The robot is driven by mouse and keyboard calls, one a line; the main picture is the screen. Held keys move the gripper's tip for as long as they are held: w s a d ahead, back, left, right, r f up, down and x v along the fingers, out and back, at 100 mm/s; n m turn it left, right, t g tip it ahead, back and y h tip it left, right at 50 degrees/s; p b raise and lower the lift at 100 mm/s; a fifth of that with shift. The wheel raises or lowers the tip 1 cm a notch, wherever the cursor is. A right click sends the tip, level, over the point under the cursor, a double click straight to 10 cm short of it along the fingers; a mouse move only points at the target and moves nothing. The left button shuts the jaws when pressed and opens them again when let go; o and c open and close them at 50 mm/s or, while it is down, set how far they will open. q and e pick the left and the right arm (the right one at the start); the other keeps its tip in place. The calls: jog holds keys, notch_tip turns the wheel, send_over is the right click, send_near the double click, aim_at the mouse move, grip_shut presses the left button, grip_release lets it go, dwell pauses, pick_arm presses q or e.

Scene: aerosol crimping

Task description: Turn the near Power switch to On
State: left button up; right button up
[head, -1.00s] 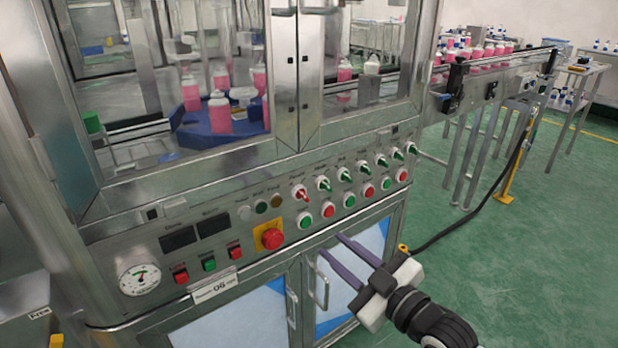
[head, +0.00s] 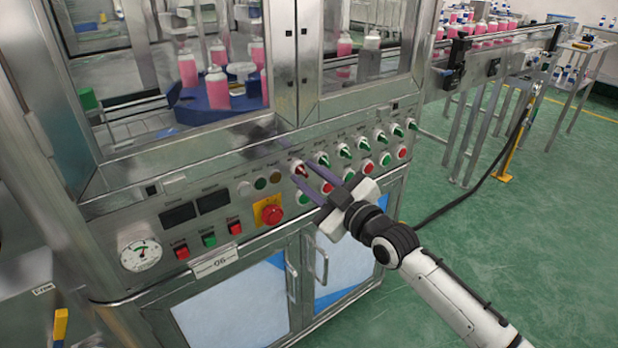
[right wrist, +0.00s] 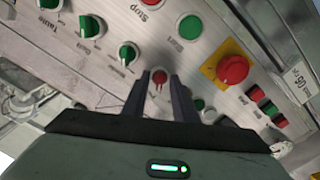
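The Power switch (head: 299,169) is a red knob on a white round base, leftmost in the row of turn switches on the slanted steel panel. The others in that row are green. My right gripper (head: 302,171) reaches it from the lower right, with two dark fingers apart. In the right wrist view the red knob (right wrist: 159,77) shows between the open fingertips (right wrist: 159,82), with a gap on each side. Whether the fingers touch it cannot be told. My left gripper is in neither view.
A red emergency stop (head: 271,214) on a yellow plate is to the lower left of the switch. Green and red push buttons (head: 368,166) sit below the switches. A pressure gauge (head: 141,254) is at the far left. Cabinet doors with handles (head: 322,266) are below.

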grip_shut()
jog(key=shift+m, duration=0.4)
jog(key=m, duration=0.4)
jog(key=shift+m, duration=0.3)
jog(key=m, duration=0.6)
jog(key=shift+m, duration=0.4)
grip_release()
